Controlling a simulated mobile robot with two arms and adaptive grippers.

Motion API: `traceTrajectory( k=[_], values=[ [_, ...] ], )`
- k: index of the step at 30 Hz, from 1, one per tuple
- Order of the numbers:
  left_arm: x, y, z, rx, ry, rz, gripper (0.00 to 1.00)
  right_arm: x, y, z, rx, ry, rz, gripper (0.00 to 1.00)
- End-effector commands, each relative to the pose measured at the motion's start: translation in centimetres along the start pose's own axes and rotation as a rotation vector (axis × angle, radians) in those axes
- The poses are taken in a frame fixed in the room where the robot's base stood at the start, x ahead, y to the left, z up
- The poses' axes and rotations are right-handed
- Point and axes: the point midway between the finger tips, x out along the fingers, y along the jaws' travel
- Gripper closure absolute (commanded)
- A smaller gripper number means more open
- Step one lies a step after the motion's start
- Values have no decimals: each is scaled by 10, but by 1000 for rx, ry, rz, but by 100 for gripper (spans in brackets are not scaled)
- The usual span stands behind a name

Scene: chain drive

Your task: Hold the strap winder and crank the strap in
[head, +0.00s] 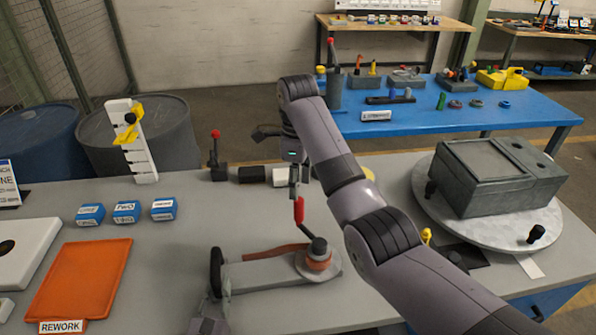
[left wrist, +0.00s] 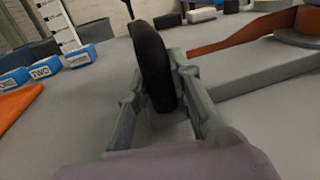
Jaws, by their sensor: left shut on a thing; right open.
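The strap winder (head: 270,274) lies on the grey table, with a long grey bar and a round hub (head: 318,262) at its right end. An orange strap (head: 275,252) runs along it to the hub; it also shows in the left wrist view (left wrist: 235,38). My left gripper (head: 217,290) is shut on the winder's black grip (left wrist: 152,55) at the left end, with the grip between its fingers. A crank with a red handle (head: 299,210) rises from the hub. My right gripper (head: 298,180) is open just above the red handle; contact cannot be told.
An orange tray (head: 82,278) and several blue blocks (head: 127,211) lie to the left. A white stepped stand (head: 140,160), dark and white cylinders (head: 252,174) are behind. A grey box (head: 485,180) on a round plate (head: 535,220) stands right.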

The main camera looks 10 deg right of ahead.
Motion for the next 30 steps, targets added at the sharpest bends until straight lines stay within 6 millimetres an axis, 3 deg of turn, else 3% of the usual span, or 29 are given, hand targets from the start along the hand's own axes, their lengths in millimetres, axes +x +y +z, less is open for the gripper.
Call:
traceTrajectory(
  k=[12, 30],
  values=[
    [-1, 0, -2, -1, 3, 0, 100, -32, -1, -2, 2, 6, -1, 57],
    [-1, 0, -1, -2, 3, 0, 100, -35, 0, -2, 3, 5, 5, 57]
  ],
)
